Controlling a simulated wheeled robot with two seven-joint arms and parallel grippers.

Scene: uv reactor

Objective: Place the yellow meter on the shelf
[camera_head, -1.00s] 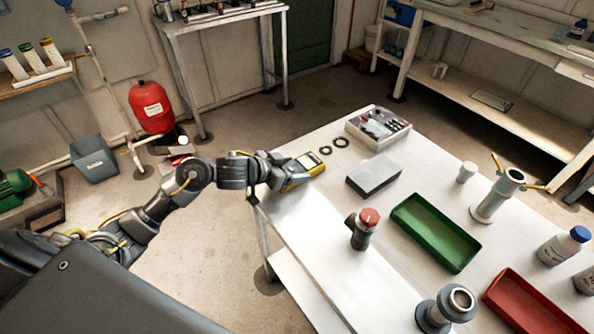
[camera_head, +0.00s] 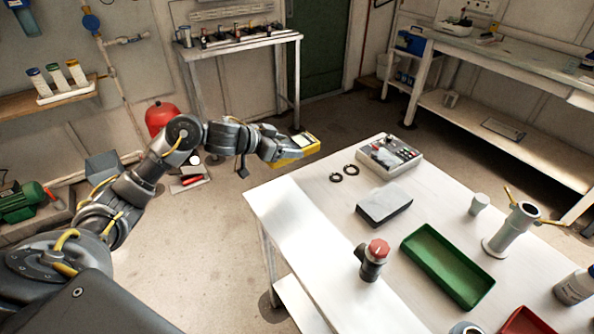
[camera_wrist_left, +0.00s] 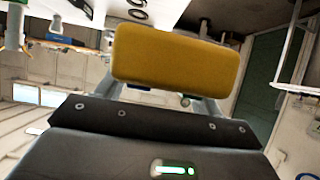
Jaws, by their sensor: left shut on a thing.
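The yellow meter (camera_head: 296,150) has a yellow case and a light screen on its upper face. My left gripper (camera_head: 279,150) is shut on it and holds it in the air, just beyond the far left edge of the white table. In the left wrist view the meter's plain yellow end (camera_wrist_left: 178,55) fills the space between the fingers. A small shelf (camera_head: 62,92) on the left wall carries a white rack of capped tubes. A low shelf (camera_head: 490,118) runs under the bench at the right. My right gripper does not show.
The white table (camera_head: 300,215) holds a grey block (camera_head: 384,205), a green tray (camera_head: 448,265), a red-topped valve (camera_head: 373,260), black rings (camera_head: 343,173) and an instrument case (camera_head: 390,156). A rack table (camera_head: 240,42) stands at the back.

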